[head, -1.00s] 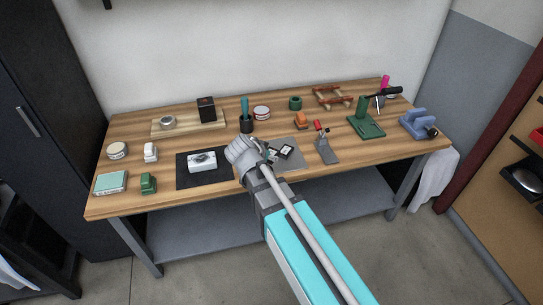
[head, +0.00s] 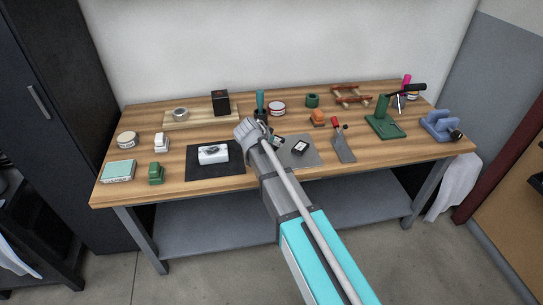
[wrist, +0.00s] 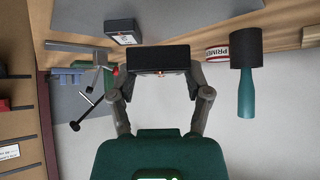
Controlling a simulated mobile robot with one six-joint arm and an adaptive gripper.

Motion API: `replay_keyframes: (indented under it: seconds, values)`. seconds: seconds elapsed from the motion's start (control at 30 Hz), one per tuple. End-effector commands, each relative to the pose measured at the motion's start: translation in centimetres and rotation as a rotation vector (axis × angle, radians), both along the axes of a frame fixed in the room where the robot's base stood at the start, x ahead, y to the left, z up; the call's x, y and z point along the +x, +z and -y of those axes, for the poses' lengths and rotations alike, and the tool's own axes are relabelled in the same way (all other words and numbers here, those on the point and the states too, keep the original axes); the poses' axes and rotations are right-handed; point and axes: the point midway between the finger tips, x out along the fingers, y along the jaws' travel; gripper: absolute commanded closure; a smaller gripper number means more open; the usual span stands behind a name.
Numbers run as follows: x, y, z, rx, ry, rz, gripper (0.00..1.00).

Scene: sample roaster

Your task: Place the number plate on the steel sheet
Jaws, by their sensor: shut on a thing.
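The steel sheet (head: 312,160) is a flat grey sheet on the workbench, right of the black mat. A small black block with a white face (head: 299,147) sits on it; in the wrist view its face (wrist: 123,38) bears a dark mark like a digit. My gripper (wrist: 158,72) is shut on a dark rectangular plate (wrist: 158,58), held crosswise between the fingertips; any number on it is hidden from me. In the head view my gripper (head: 273,138) is over the sheet's left side, and my arm hides part of the sheet and most of the held plate.
A red-handled scraper (head: 342,145) lies right of the sheet. Bare wood lies along the bench's front edge.

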Motion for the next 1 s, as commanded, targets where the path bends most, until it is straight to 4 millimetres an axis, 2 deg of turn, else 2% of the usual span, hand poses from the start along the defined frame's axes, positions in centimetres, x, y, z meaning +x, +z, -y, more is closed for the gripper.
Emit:
replay_keyframes:
  seconds: [0.03,0.2,0.77,1.0]
  values:
    - [0.6,-1.0,-0.2,0.0,0.0,0.0,0.95]
    - [1.5,-2.0,-0.6,0.0,0.0,0.0,0.95]
    - [1.8,-2.4,-0.7,0.0,0.001,0.0,0.95]
    - [2.6,-3.9,-1.0,0.0,0.001,0.0,0.95]
